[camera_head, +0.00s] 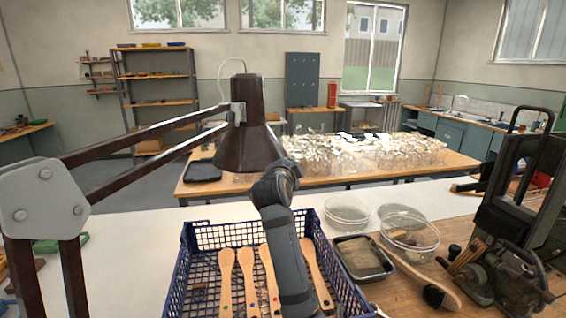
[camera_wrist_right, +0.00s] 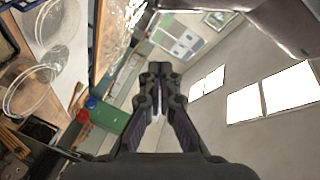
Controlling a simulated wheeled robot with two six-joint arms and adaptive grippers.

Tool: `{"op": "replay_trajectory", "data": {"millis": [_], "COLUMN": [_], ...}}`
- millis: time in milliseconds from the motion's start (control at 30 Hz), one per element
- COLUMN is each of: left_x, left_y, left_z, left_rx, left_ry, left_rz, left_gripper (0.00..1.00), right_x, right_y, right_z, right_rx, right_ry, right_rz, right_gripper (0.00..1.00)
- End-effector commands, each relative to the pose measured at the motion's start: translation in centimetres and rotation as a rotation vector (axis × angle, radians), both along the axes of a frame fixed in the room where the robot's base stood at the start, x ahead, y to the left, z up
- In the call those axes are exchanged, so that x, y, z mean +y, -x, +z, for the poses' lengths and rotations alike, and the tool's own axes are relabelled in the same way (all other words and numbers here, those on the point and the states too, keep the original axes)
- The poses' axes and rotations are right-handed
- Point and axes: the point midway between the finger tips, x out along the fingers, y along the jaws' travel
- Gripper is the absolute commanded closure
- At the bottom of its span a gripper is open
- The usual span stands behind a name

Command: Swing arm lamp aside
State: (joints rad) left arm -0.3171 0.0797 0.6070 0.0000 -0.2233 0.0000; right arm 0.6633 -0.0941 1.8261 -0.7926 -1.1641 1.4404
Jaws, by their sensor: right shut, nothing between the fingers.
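The swing arm lamp has a dark brown cone shade (camera_head: 250,140) hanging in the upper middle of the head view. Its two parallel arms (camera_head: 150,135) run from the shade down left to a pale joint plate. My right arm rises from the bottom of the head view, with its upper end just below and right of the shade. My right gripper (camera_wrist_right: 159,85) is shut and empty in the wrist view. A dark glossy surface (camera_wrist_right: 262,18) at the top right there looks like the shade, apart from the fingers. I cannot see the left gripper.
A blue crate (camera_head: 182,265) with several wooden handles (camera_head: 247,275) sits below the lamp. Clear round dishes (camera_head: 408,232), a dark tray (camera_head: 363,260) and a dark machine (camera_head: 510,215) stand to the right. Glassware (camera_head: 370,150) covers the table behind.

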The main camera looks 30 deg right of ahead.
Motion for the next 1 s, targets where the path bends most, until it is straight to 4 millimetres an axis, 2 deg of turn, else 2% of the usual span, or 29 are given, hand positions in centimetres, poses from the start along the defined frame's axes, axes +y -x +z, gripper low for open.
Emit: {"op": "replay_trajectory", "data": {"millis": [33,133,300,367,433,600,1000], "left_x": [0.0,0.0,-0.1,-0.1,0.0,-0.1,0.0], "left_y": [-0.2,-0.9,-3.4,-3.6,-3.5,-2.4,-2.0], "left_z": [0.7,1.5,2.9,3.3,3.6,4.0,4.0], "left_rx": [-0.003,-0.015,-0.052,-0.056,-0.054,-0.037,-0.030], "left_ry": [0.000,0.000,0.001,0.002,0.000,0.001,0.001], "left_rz": [0.000,0.000,-0.002,-0.002,-0.002,-0.001,-0.001], "left_gripper": [0.58,0.58,0.58,0.58,0.58,0.58,0.58], "right_x": [-0.8,-2.2,-4.3,-5.1,-3.9,-2.8,-2.5], "right_y": [-0.8,-2.5,-5.5,-6.4,-7.2,-8.5,-8.8], "right_z": [0.3,0.0,-0.4,-0.6,-1.5,-2.6,-3.0], "right_rx": [0.002,0.004,0.004,0.004,0.005,0.003,0.002], "right_ry": [0.005,0.005,0.004,0.002,-0.001,0.000,0.001], "right_rz": [-0.003,-0.004,-0.002,-0.002,0.002,0.001,0.001], "right_gripper": [1.00,1.00,1.00,1.00,1.00,1.00,1.00]}}
